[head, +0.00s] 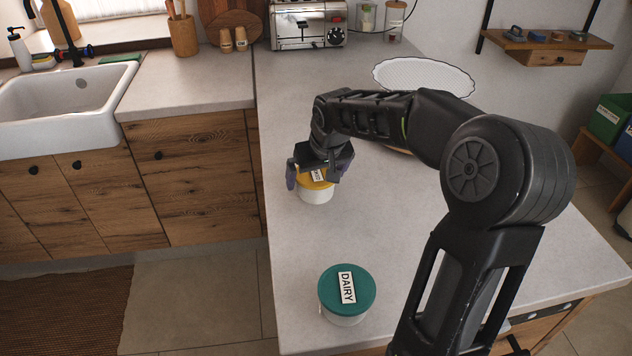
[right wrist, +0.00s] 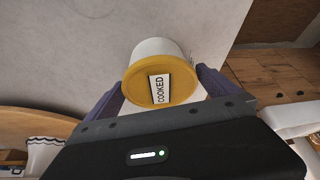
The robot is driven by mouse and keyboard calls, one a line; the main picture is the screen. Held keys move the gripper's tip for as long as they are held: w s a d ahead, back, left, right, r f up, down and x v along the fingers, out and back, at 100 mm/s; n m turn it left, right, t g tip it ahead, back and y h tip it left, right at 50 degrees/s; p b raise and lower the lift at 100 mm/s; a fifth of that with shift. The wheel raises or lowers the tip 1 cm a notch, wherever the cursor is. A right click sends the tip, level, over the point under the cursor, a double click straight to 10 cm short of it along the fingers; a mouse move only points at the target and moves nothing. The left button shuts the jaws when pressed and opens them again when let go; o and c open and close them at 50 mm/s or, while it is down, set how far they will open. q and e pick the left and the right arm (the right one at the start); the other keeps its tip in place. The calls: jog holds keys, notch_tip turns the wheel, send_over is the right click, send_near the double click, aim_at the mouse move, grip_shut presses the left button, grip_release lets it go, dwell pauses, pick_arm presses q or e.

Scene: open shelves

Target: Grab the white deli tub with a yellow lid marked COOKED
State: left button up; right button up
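The white deli tub with a yellow lid (head: 317,191) stands on the pale countertop, partly hidden by my right gripper. In the right wrist view its lid (right wrist: 137,86) carries a white label reading COOKED. My right gripper (head: 317,182) is over the tub, its purple fingers on either side of it. In the right wrist view the gripper (right wrist: 160,88) is open, with a gap on the right side between finger and tub; the left finger is close to the lid. My left gripper is in neither view.
A white tub with a teal lid marked DAIRY (head: 346,292) stands nearer on the same countertop (head: 300,250). A white oval tray (head: 425,76) lies farther back, behind my right arm. A toaster (head: 308,24) stands at the back. The counter's left edge is close to the tubs.

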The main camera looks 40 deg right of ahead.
aim_at(316, 172)
jog(key=c, duration=1.5)
jog(key=shift+o, duration=0.2)
jog(key=shift+r, duration=0.1)
notch_tip(316, 172, up, 10)
jog(key=shift+f, duration=0.1)
